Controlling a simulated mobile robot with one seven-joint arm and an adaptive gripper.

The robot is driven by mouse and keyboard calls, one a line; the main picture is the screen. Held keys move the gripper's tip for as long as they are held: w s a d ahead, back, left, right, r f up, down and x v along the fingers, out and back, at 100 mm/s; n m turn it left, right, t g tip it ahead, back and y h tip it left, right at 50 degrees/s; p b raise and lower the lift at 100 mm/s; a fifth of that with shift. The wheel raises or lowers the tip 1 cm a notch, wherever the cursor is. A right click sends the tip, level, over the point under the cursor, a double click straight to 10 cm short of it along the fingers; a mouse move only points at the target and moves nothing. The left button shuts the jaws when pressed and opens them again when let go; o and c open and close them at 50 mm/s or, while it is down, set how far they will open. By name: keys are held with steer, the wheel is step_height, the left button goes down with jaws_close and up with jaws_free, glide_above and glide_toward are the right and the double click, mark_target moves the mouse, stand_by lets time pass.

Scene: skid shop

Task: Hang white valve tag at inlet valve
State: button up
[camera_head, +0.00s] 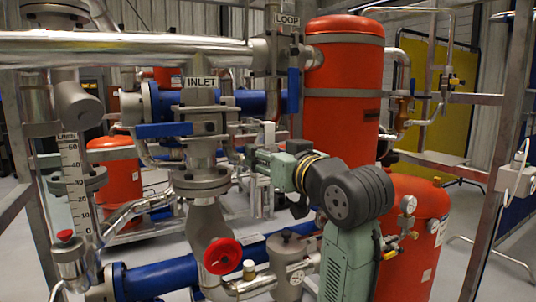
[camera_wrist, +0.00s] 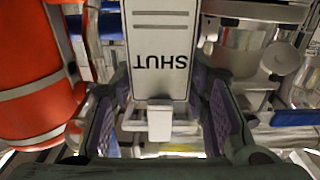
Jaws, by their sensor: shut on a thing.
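A white tag (camera_wrist: 160,45) printed SHUT, upside down in the wrist view, lies between the two fingers of my gripper (camera_wrist: 163,98). My gripper is shut on the tag, by the small white block (camera_wrist: 159,122) at its near end. The tag's far end runs out of the picture. In the head view the inlet valve (camera_head: 200,127) stands on the vertical grey pipe under an INLET label (camera_head: 199,82), with a blue lever (camera_head: 164,130) pointing left. My gripper (camera_head: 243,158) is just right of this pipe, small and partly hidden by my wrist; I cannot make out the tag there.
A tall red tank (camera_head: 342,95) stands behind my arm, a lower red tank (camera_head: 412,225) to its right. A red handwheel (camera_head: 222,256) juts out below the valve. A thick silver pipe (camera_head: 125,45) crosses above. Blue pipes and grey frame posts crowd the space.

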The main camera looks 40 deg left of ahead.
steer(key=o, duration=1)
steer(key=shift+c, duration=0.2)
